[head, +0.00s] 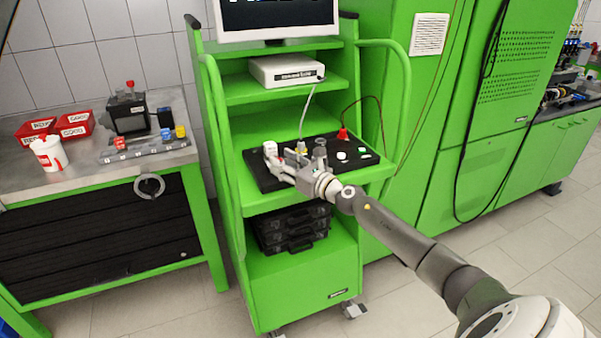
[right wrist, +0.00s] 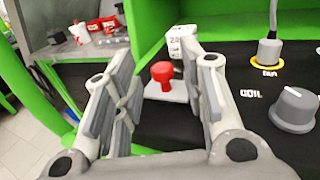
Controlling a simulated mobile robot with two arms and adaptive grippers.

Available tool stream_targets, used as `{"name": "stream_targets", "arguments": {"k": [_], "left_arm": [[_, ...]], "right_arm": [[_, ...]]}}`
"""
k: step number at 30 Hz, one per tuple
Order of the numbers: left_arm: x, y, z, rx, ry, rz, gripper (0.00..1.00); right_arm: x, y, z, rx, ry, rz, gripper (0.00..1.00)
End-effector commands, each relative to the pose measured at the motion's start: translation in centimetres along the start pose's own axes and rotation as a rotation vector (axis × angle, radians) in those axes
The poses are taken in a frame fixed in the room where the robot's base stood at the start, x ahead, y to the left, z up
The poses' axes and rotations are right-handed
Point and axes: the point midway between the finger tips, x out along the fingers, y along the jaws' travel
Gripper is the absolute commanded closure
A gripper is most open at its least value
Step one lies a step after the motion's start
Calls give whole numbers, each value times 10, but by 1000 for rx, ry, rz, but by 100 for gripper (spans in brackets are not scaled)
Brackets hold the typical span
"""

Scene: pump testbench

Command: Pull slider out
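A red knob (right wrist: 162,75) stands on a light plate (right wrist: 168,92) on the black panel, likely the slider. A white block with printed marks (right wrist: 182,42) is just behind it. My right gripper (head: 285,166) is over the left part of the black panel (head: 345,172) on the green cart. In the right wrist view my right gripper (right wrist: 160,92) is open, with one finger on each side of the knob and a gap to each. In the head view the gripper hides the knob. My left gripper is not in view.
A grey dial (right wrist: 294,108) and a cable plug with a yellow ring (right wrist: 267,56) are to the right on the panel. A green cart post stands close on the left. A workbench (head: 95,180) with red bins (head: 74,124) stands left of the cart.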

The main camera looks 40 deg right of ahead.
Motion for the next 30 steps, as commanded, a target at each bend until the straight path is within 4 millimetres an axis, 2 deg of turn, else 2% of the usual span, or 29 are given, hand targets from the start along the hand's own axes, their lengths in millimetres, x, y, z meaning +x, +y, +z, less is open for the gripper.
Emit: {"name": "stream_targets", "arguments": {"k": [21, 30], "left_arm": [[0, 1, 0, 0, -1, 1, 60], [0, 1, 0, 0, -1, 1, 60]], "right_arm": [[-87, 1, -2, 2, 5, 2, 62], [-109, 1, -2, 1, 3, 2, 62]]}}
